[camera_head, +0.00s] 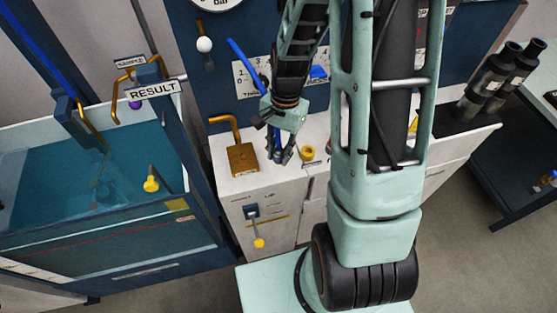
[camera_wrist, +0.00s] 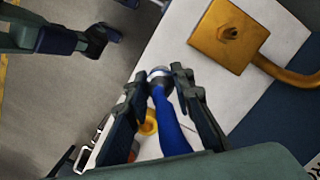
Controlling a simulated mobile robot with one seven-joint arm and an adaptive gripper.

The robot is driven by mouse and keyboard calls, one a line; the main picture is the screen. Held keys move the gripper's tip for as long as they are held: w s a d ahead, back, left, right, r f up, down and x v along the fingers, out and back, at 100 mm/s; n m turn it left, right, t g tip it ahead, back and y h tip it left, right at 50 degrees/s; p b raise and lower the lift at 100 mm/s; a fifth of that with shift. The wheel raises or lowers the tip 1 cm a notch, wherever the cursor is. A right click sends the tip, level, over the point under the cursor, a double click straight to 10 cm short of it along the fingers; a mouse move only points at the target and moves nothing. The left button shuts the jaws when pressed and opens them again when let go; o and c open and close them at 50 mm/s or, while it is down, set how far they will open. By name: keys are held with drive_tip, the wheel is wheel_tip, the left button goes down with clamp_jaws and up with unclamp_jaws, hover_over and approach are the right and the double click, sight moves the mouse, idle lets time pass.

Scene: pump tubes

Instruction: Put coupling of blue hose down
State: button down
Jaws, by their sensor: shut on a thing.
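My gripper (camera_head: 280,156) points down over the white counter, between a brass block and a yellow ring. In the wrist view my gripper (camera_wrist: 158,82) is shut on the grey metal coupling (camera_wrist: 157,73) at the end of the blue hose (camera_wrist: 170,127). The hose runs back from the coupling between the fingers. In the head view a length of blue hose (camera_head: 243,62) rises to the upper left behind my arm. The coupling is largely hidden there by the fingers. I cannot tell whether it touches the counter.
The brass block (camera_head: 243,158) with its bent pipe stands just left of my gripper. The yellow ring (camera_head: 307,153) is close on its right. A water tank (camera_head: 120,190) with a RESULT sign (camera_head: 153,90) is at left. A yellow-tipped lever (camera_head: 259,242) is on the cabinet front.

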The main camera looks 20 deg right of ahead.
sight(278, 166)
drive_tip(key=shift+w+d+f+b, duration=0.15)
drive_tip(key=shift+w+f+b, duration=0.2)
drive_tip(key=shift+w+f, duration=0.5)
drive_tip(key=shift+w+d+f+b, duration=0.1)
drive_tip(key=shift+w+f+b, duration=0.1)
drive_tip(key=shift+f+b, duration=1.4)
drive_tip(key=shift+f, duration=0.4)
drive_tip(key=shift+f, duration=0.15)
drive_tip(key=c, duration=1.7)
unclamp_jaws()
drive_tip(key=r, duration=0.4)
drive_tip(key=d+r, duration=0.1)
drive_tip(key=r, duration=0.3)
drive_tip(key=w+r, duration=0.1)
drive_tip(key=r, duration=0.3)
drive_tip(key=shift+w+d+r+p, duration=0.1)
drive_tip(key=shift+d+r+p, duration=0.1)
drive_tip(key=shift+p, duration=0.15)
